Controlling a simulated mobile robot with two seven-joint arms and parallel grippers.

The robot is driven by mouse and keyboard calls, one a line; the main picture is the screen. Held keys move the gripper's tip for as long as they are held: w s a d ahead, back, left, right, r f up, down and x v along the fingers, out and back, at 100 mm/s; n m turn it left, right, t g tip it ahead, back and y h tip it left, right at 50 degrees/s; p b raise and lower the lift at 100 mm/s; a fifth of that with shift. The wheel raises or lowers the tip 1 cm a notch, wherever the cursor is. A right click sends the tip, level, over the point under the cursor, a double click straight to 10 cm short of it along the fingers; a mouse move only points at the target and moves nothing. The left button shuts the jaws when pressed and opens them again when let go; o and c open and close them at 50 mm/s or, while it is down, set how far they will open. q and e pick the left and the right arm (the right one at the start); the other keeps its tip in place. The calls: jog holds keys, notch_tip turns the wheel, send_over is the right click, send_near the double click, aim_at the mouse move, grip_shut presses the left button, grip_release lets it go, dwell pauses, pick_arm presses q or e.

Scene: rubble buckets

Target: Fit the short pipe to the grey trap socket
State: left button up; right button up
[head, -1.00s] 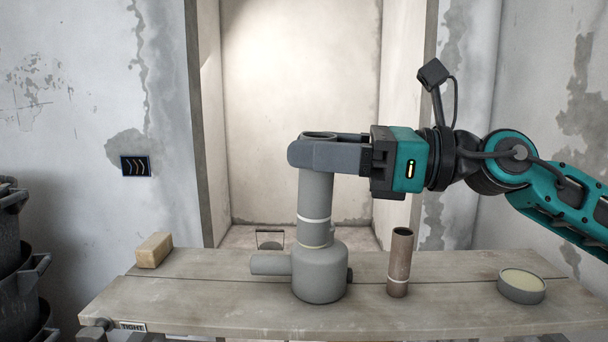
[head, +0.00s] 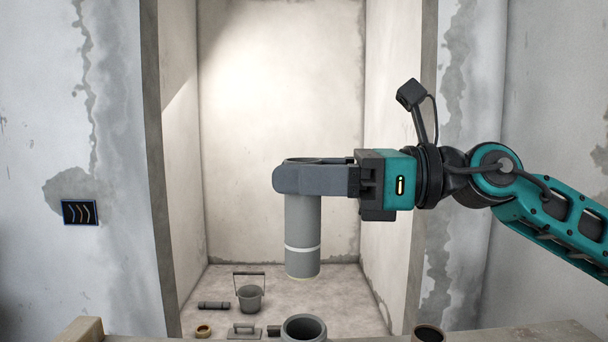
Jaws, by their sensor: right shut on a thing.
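My right gripper (head: 300,178) comes in from the right and is shut around the top of the short grey pipe (head: 302,225). The pipe hangs upright, with a pale ring around its lower half and its lower end in the open. The grey trap (head: 304,329) stands on the bench at the bottom edge of the head view, its round socket open at the top and a side stub to the left. The pipe's lower end is above the socket, with a visible gap between them. Most of the trap's body is cut off. My left gripper is not in view.
A brown pipe's rim (head: 428,333) shows right of the trap, and a tan block (head: 80,330) sits at the bench's left. Behind, on the alcove floor, are a bucket (head: 250,298), a trowel (head: 244,331), a dark cylinder (head: 214,305) and a small ring (head: 204,330).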

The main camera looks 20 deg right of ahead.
aim_at(305, 251)
jog(key=shift+s, duration=0.15)
notch_tip(305, 251, down, 6)
jog(key=b, duration=0.5)
jog(key=shift+r, duration=0.15)
dwell(0.4)
dwell(0.7)
jog(key=shift+f+b, duration=0.75)
jog(key=shift+b, duration=0.05)
jog(key=shift+f+b, duration=0.65)
jog(key=shift+f, duration=0.1)
